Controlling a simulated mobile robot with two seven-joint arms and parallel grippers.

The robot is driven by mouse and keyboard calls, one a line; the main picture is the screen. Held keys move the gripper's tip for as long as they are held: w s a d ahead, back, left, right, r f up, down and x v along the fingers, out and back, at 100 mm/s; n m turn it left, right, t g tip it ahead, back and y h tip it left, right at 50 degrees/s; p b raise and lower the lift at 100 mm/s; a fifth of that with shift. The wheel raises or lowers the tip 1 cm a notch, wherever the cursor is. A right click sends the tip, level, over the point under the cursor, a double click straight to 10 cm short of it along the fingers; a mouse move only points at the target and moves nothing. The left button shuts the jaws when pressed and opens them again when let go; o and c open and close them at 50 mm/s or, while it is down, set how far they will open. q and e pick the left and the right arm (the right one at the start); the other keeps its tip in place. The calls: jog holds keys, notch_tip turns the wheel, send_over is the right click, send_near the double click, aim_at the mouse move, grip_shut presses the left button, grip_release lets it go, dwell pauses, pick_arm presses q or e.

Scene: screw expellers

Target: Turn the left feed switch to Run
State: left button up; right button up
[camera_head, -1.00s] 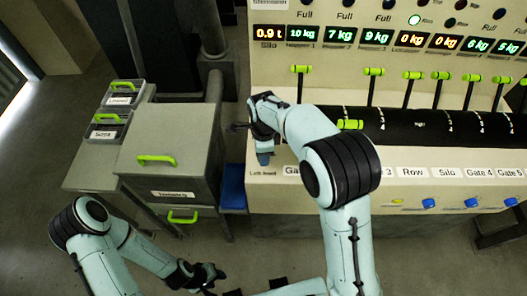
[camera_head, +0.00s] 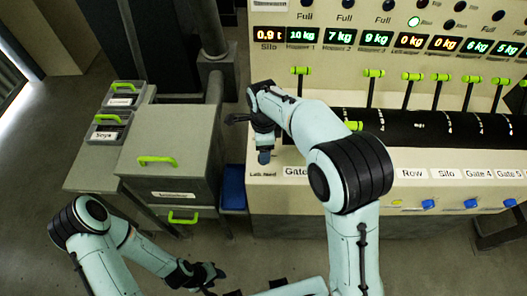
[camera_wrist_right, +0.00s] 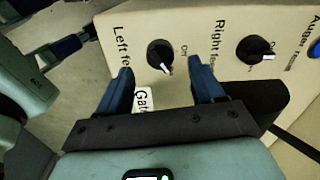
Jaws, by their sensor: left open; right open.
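The left feed switch (camera_wrist_right: 160,55) is a round black knob with a white pointer on the beige panel. In the right wrist view its pointer aims down and slightly right. Its label is partly cut off. My right gripper (camera_wrist_right: 160,68) is open, its two dark blue fingers on either side of the knob's lower part as seen; whether they touch it I cannot tell. In the head view my right gripper (camera_head: 251,138) is at the left end of the panel and hides the switch. My left gripper (camera_head: 208,277) is open and empty, low at the left.
The right feed switch (camera_wrist_right: 255,50) is to the right of the left one. A blue button (camera_wrist_right: 314,48) is at the right edge. Green-handled levers (camera_head: 300,71) stand along the panel. A grey cabinet (camera_head: 185,140) and small bins (camera_head: 107,132) are left of the panel.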

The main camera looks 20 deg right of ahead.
pick_arm(q)
jog(key=shift+w+r+p, duration=0.5)
jog(key=shift+w+r, duration=0.25)
pick_arm(e)
notch_tip(320, 180, up, 9)
jog(key=shift+r, duration=0.2)
